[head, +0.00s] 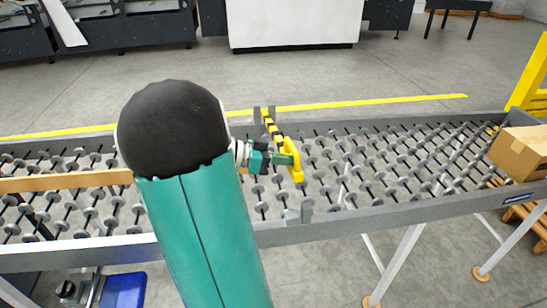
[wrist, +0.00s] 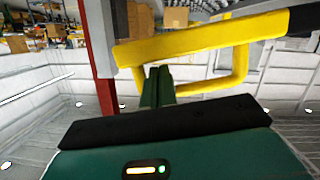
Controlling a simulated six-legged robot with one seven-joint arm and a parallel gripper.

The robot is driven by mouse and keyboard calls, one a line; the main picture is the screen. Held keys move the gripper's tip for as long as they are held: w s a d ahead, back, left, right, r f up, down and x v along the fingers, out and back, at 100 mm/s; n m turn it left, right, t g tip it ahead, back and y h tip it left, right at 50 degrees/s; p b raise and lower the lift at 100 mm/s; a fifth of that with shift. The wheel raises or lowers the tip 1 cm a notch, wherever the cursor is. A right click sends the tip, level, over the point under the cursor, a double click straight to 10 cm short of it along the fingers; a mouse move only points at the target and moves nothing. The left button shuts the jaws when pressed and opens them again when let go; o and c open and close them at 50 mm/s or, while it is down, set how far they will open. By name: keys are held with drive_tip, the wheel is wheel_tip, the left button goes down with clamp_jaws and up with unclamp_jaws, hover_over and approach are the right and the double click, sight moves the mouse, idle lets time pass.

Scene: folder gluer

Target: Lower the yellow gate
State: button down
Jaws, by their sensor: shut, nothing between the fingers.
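The yellow gate (head: 269,127), a yellow bar with black stripes, reaches across the roller conveyor in the head view. Its yellow handle (head: 296,163) is at the nearer end. My gripper (head: 286,160) is at the handle, with its fingers pointing right. In the wrist view the gate bar (wrist: 205,40) crosses the top, slightly tilted, with the yellow handle loop (wrist: 241,68) below it. My shut green fingers (wrist: 160,74) overlap the loop's opening, with the tips just under the bar. Contact cannot be told. My arm hides part of the conveyor.
The conveyor (head: 390,210) has a grey frame and many small wheels. A near bracket (head: 307,210) stands on its front rail. A cardboard box (head: 520,152) sits at the right end by a yellow frame (head: 535,75). A red post (wrist: 108,95) stands left in the wrist view.

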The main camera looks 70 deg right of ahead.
drive_tip(key=shift+s+d, duration=0.15)
drive_tip(key=shift+f, duration=0.2)
